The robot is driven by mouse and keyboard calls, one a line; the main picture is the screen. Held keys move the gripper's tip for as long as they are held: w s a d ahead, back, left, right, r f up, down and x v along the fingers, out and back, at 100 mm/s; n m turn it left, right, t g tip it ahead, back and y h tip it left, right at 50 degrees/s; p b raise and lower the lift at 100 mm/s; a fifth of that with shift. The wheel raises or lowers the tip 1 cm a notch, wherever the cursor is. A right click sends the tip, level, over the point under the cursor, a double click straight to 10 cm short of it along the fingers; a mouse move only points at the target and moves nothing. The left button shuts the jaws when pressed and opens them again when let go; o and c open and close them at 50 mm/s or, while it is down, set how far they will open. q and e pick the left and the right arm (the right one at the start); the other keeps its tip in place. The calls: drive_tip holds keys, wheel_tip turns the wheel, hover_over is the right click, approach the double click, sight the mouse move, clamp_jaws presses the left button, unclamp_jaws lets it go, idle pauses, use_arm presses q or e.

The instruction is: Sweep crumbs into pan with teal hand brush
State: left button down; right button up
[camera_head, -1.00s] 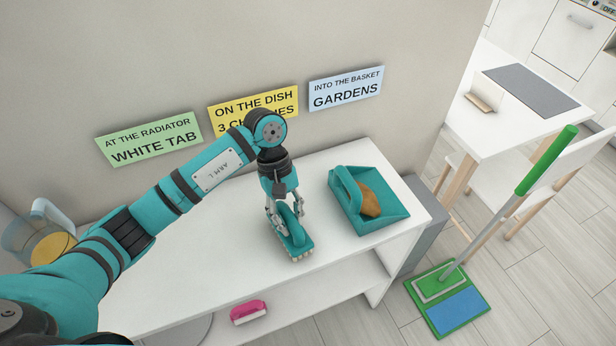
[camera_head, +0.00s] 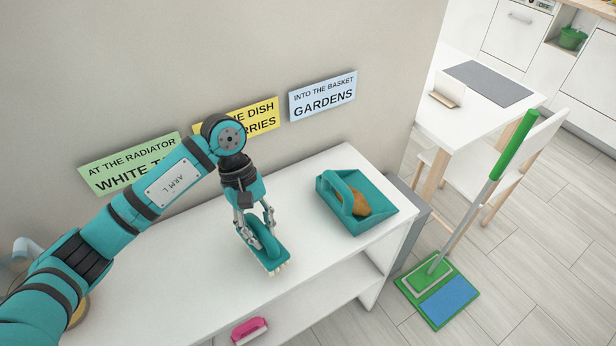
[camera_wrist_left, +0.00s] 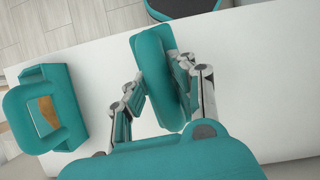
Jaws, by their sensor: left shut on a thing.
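The teal hand brush (camera_head: 270,256) is upright, pale bristles down, at the white shelf top near its front edge. My left gripper (camera_head: 256,228) is shut on the brush's handle from above. In the left wrist view the brush (camera_wrist_left: 160,60) lies between the two fingers. The teal pan (camera_head: 359,224) sits on the shelf top to the right of the brush, apart from it. A brown heap, seemingly crumbs (camera_head: 378,203), lies in the pan, partly hidden by its handle. The pan also shows in the left wrist view (camera_wrist_left: 72,105). I see no loose crumbs on the shelf top. My right gripper is out of view.
The white shelf top (camera_head: 180,280) is clear around the brush. A pink brush (camera_head: 250,331) lies on the lower shelf. A green mop (camera_head: 440,290) stands on the floor at right, near a white table (camera_head: 490,90). A wall with signs (camera_head: 322,97) rises behind.

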use_arm(q)
drive_tip(key=shift+r+p, duration=0.7)
drive_tip(key=shift+r, duration=1.7)
